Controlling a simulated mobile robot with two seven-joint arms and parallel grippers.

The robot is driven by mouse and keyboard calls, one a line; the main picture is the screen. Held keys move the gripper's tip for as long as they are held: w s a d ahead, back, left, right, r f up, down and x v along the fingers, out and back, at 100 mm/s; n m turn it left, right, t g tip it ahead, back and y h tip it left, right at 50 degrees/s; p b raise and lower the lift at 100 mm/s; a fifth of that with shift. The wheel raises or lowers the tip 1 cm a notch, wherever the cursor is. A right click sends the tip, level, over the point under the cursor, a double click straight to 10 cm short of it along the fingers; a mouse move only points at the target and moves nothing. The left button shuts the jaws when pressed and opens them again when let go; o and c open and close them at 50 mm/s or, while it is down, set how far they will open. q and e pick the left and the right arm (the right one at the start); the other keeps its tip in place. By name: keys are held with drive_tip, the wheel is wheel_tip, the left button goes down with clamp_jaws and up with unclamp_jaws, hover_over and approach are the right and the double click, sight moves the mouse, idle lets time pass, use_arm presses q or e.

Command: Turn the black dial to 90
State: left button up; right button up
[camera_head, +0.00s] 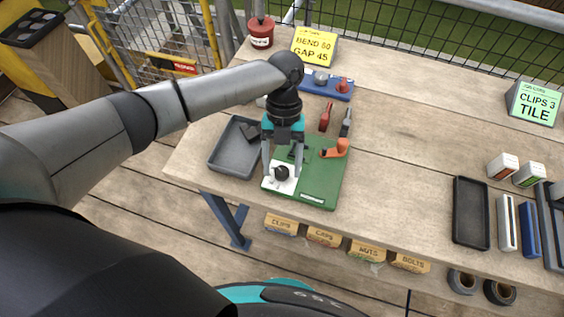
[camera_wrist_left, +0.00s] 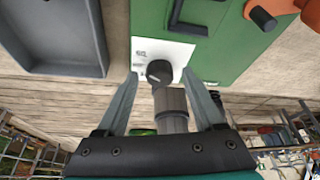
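The black dial (camera_head: 282,172) sits on a white plate (camera_head: 275,185) at the lower left of a green board (camera_head: 320,185) on the workbench. My left gripper (camera_head: 283,172) is above it, pointing down, with its fingers apart on either side of the dial. In the left wrist view the black dial (camera_wrist_left: 159,71) shows between the fingertips of my left gripper (camera_wrist_left: 160,80), with a visible gap to each finger. The markings on the white plate (camera_wrist_left: 150,52) are too small to read. My right gripper is not in view.
A grey tray (camera_head: 232,160) lies just left of the board. An orange handle (camera_head: 336,148) is on the board's right side. Red and dark tools (camera_head: 326,117) lie behind it. A yellow sign (camera_head: 314,45) reads "BEND 50 GAP 45".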

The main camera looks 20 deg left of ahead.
use_arm(q)
drive_tip(key=v, duration=1.5)
drive_tip(key=shift+w+p, duration=0.15)
drive_tip(key=shift+p, duration=0.3)
